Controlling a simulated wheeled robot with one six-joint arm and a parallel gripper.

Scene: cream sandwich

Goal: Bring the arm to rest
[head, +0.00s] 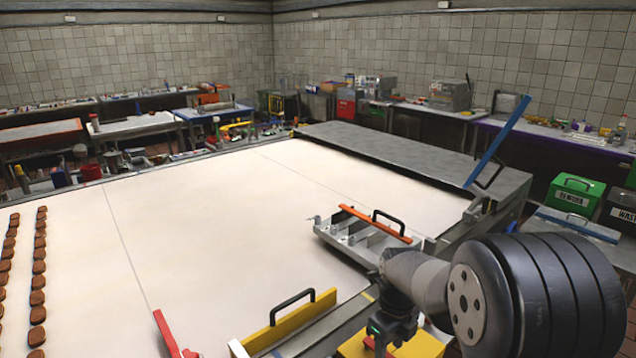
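My arm comes in from the lower right, with a large black ribbed joint and a grey link. My gripper (388,335) is a dark shape at the end of the arm, low in the picture and pointing down. It is over or beside a yellow part (420,346) at the table's near edge. The fingertips are not clear, so I cannot tell whether it is open or holds anything. Brown biscuits (38,280) lie in rows on the pale table (220,230) at the far left.
A metal tray-like fixture (362,238) with an orange bar and black handle lies near the arm. A yellow bar (290,322) with a black handle and a red lever (172,335) are at the front. A blue bar (500,140) rises at right, near a green bin (574,194). The table's middle is clear.

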